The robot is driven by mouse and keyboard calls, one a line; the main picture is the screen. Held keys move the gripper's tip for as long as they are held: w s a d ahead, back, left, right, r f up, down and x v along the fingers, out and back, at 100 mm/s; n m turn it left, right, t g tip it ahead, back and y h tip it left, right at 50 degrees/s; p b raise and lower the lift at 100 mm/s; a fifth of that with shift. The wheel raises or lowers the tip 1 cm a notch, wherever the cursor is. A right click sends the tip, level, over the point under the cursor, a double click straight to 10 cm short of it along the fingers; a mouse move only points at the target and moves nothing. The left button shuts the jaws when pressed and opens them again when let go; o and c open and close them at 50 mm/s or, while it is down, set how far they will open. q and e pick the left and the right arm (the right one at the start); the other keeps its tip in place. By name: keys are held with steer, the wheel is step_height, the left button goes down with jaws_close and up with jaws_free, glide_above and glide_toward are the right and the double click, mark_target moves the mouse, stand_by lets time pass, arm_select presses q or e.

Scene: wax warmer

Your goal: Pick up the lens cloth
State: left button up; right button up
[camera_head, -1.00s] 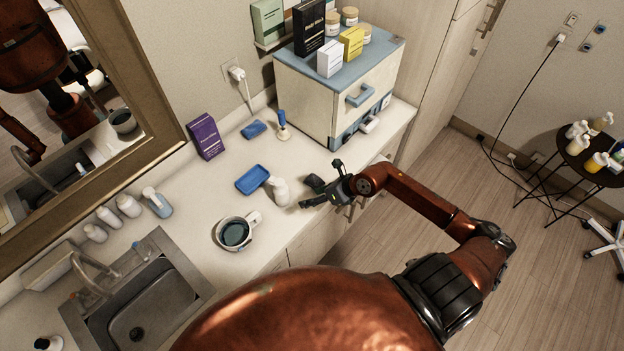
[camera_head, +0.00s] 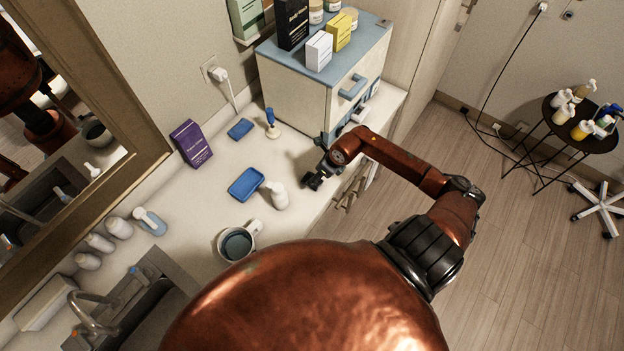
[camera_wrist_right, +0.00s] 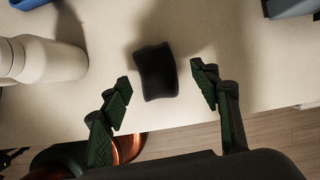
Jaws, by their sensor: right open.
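A small dark, softly curved piece, which looks like the folded lens cloth (camera_wrist_right: 155,72), lies on the pale countertop in the right wrist view. My right gripper (camera_wrist_right: 161,80) is open, with one green-padded finger to each side of the cloth in the picture. Neither finger visibly touches it, and the height gap cannot be told. In the head view my right gripper (camera_head: 317,162) is over the counter's front edge, and the cloth is hard to tell from the dark fingers there. My left gripper is out of view.
A white bottle (camera_head: 277,195) stands close to the left of the gripper, beside a blue tray (camera_head: 257,173). A cabinet (camera_head: 293,98) with boxes on top stands behind. A grey-white pot (camera_head: 237,245) is nearer the sink. The counter (camera_head: 291,160) between cabinet and bottle is mostly clear.

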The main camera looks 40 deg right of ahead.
steer(key=shift+w+a+f+p, duration=0.15)
steer(key=shift+a+f+p, duration=0.15)
steer(key=shift+f, duration=0.25)
steer(key=shift+w+a+f+p, duration=0.2)
steer(key=shift+f+p, duration=0.15)
steer(key=shift+f, duration=0.15)
steer(key=shift+x, duration=1.15)
steer(key=shift+d+f, duration=0.1)
steer(key=shift+d, duration=0.05)
steer(key=shift+s, duration=0.1)
steer(key=c, duration=1.2)
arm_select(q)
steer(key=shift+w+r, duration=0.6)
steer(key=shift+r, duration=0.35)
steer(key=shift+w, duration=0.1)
